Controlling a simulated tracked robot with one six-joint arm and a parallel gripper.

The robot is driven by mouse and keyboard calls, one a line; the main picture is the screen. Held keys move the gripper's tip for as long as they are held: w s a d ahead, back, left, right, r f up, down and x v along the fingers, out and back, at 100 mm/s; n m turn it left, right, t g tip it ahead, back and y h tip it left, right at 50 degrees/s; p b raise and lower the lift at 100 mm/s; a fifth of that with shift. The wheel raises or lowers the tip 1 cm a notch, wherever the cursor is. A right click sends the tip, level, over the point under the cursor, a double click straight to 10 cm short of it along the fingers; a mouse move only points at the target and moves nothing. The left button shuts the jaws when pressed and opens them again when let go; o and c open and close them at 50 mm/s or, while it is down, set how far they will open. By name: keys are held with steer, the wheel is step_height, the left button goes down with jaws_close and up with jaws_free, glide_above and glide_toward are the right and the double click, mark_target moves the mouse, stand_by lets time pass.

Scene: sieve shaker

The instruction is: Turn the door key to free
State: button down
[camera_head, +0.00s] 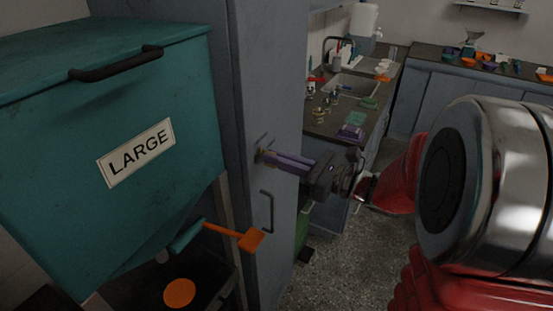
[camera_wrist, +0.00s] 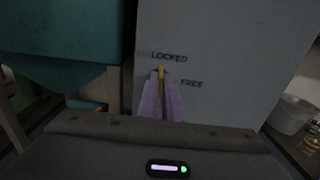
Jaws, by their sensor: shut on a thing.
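The door key (camera_wrist: 161,72) is a small yellow piece in the grey-blue cabinet door (camera_wrist: 215,40). It shows upright in the wrist view, below the word LOCKED (camera_wrist: 169,57); the word FREE (camera_wrist: 191,83) is to its right. My gripper (camera_wrist: 161,88) has purple fingers, shut on the key, which they partly hide. In the head view my gripper (camera_head: 266,156) reaches the door face from the right, its fingertips at the lock. The key itself is mostly hidden there. The door's dark handle (camera_head: 267,211) is below the lock.
A teal bin marked LARGE (camera_head: 110,130) stands left of the cabinet, with an orange-ended lever (camera_head: 250,240) under it. Behind is a counter with a sink (camera_head: 352,86) and small items. Open floor (camera_head: 345,265) lies right of the cabinet.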

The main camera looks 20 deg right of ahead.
steer(key=shift+d+m, duration=0.1)
steer(key=shift+m, duration=0.2)
steer(key=m, duration=0.4)
steer(key=shift+w+d, duration=0.15)
steer(key=shift+d, duration=0.05)
steer(key=m, duration=0.5)
steer(key=shift+w+d+f, duration=0.15)
steer(key=shift+d+f, duration=0.05)
steer(key=m, duration=0.4)
steer(key=shift+d+f, duration=0.1)
steer(key=shift+f, duration=0.1)
steer(key=shift+f+m, duration=0.2)
steer(key=shift+m, duration=1.9)
